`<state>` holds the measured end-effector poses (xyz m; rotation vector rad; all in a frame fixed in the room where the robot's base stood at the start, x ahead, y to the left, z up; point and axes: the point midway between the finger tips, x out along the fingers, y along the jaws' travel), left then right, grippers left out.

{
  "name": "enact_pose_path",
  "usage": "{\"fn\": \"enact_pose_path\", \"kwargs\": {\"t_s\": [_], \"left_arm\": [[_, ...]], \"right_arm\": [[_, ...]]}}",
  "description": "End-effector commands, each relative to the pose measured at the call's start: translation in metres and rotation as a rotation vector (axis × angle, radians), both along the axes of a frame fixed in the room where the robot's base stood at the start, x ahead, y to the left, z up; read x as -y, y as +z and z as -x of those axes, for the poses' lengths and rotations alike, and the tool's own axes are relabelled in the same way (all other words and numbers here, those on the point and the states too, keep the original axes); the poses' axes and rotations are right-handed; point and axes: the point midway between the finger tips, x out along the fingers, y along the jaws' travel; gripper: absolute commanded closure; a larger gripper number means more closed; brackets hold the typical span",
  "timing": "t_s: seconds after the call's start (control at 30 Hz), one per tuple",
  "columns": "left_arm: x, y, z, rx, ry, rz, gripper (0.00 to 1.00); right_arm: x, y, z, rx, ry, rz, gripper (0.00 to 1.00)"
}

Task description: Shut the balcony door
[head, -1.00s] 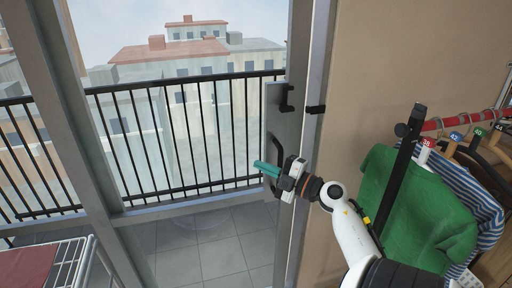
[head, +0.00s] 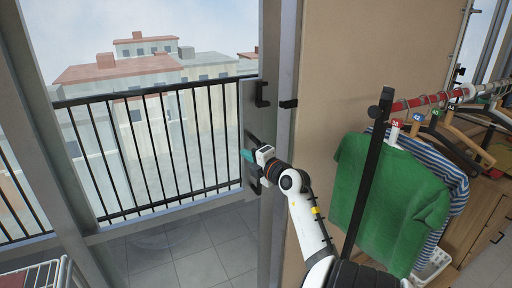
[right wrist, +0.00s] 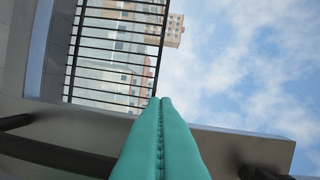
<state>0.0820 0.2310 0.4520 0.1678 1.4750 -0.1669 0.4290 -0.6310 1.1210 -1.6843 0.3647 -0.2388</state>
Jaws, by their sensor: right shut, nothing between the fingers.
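The balcony door (head: 250,108) shows as a narrow grey panel, nearly edge-on, beside the grey frame post at the right of the opening. It stands open; the balcony lies clear to its left. A black pull handle (head: 254,186) on it is partly hidden behind my right gripper (head: 247,157). This gripper is shut and empty, its teal fingers pointing left at the handle; contact cannot be told. In the right wrist view the closed teal fingers (right wrist: 161,110) lie in front of a grey slab, with dark bars on both sides. My left gripper is not in view.
A black balcony railing (head: 165,150) stands outside over grey tiles. A clothes rack with a red rail (head: 425,99), a green shirt (head: 390,185) and hangers stands close right of my right arm. A white drying rack (head: 45,275) is at the lower left.

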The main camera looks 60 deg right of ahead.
Motion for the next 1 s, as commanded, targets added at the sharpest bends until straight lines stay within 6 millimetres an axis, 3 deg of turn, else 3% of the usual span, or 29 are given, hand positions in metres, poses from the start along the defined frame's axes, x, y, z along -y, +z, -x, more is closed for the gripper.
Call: {"fn": "enact_pose_path", "kwargs": {"t_s": [0.1,0.2,0.37,0.83,1.0], "left_arm": [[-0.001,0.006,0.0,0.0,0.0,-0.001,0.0],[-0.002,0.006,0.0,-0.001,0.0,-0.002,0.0],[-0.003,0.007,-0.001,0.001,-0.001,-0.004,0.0],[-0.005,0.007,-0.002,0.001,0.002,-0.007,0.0],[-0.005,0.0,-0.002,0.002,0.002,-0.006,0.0]], "right_arm": [[0.009,0.001,-0.023,-0.001,0.001,0.0,1.0],[0.023,0.002,-0.007,-0.005,-0.002,0.003,1.0],[0.034,0.004,0.004,-0.003,-0.001,0.001,1.0],[0.04,0.004,0.008,-0.001,-0.001,0.001,1.0],[0.064,0.002,0.024,-0.005,-0.008,0.001,1.0]]}}
